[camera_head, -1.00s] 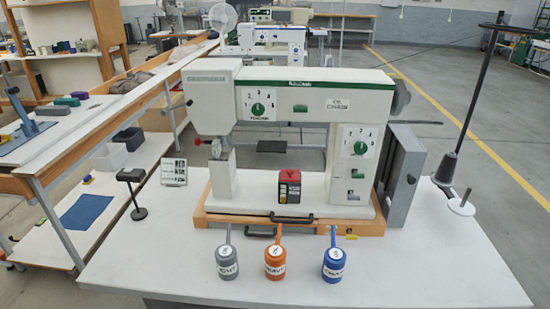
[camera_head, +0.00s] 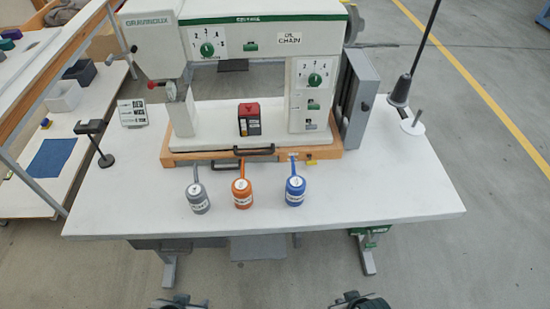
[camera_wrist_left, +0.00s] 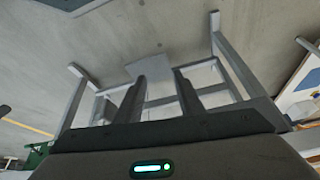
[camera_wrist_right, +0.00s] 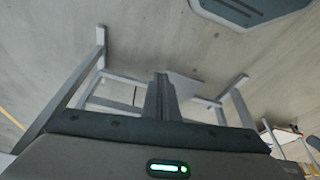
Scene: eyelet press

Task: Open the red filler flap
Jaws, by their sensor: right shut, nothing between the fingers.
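A small black box with a red top (camera_head: 249,108) stands on the white bed of the eyelet press (camera_head: 215,115) in the head view. The red top looks like the flap and appears closed; its hinge is too small to make out. My left gripper (camera_wrist_left: 158,82) is open and empty in the left wrist view, with floor and table legs behind it. My right gripper (camera_wrist_right: 160,82) is shut and empty in the right wrist view. Both are low in front of the table, well away from the box.
A grey can (camera_head: 198,202), an orange can (camera_head: 242,198) and a blue can (camera_head: 295,192) stand in front of the press. A black handle (camera_head: 240,151) is on its wooden base (camera_head: 325,154). A grey panel (camera_head: 360,100) and a thread stand (camera_head: 398,95) are at right.

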